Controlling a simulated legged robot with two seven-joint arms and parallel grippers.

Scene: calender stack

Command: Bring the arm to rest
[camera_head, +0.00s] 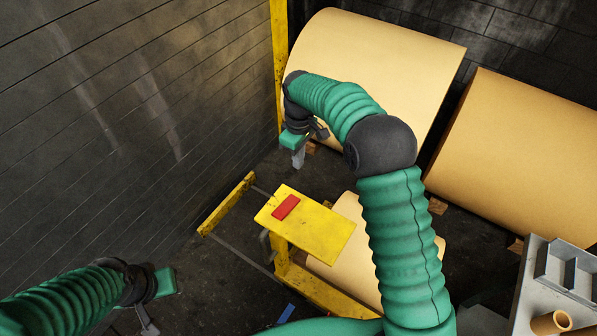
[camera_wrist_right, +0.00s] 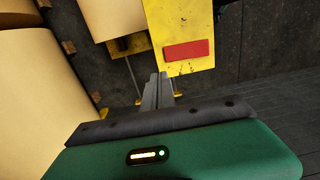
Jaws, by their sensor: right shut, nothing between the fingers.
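My right arm in green sleeving reaches up the middle of the head view and bends left. My right gripper (camera_head: 299,158) hangs in the air beyond the yellow stand, in front of a large tan roll. Its grey fingers are together and empty, as the right wrist view also shows (camera_wrist_right: 159,88). My left gripper (camera_head: 148,328) is at the bottom left, partly cut off by the frame edge, so its fingers do not show clearly. The yellow stand (camera_head: 325,233) has a flat top with a red block (camera_head: 286,207) on it. In the wrist view the red block (camera_wrist_right: 187,50) lies past the fingertips.
Large tan rolls (camera_head: 375,62) (camera_head: 530,150) lie on wooden chocks at the back and right. Another roll (camera_head: 350,275) is partly hidden behind the stand. A dark wall (camera_head: 120,100) closes the left side. A grey tray (camera_head: 570,270) stands at the right edge beside a small tube (camera_head: 551,322).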

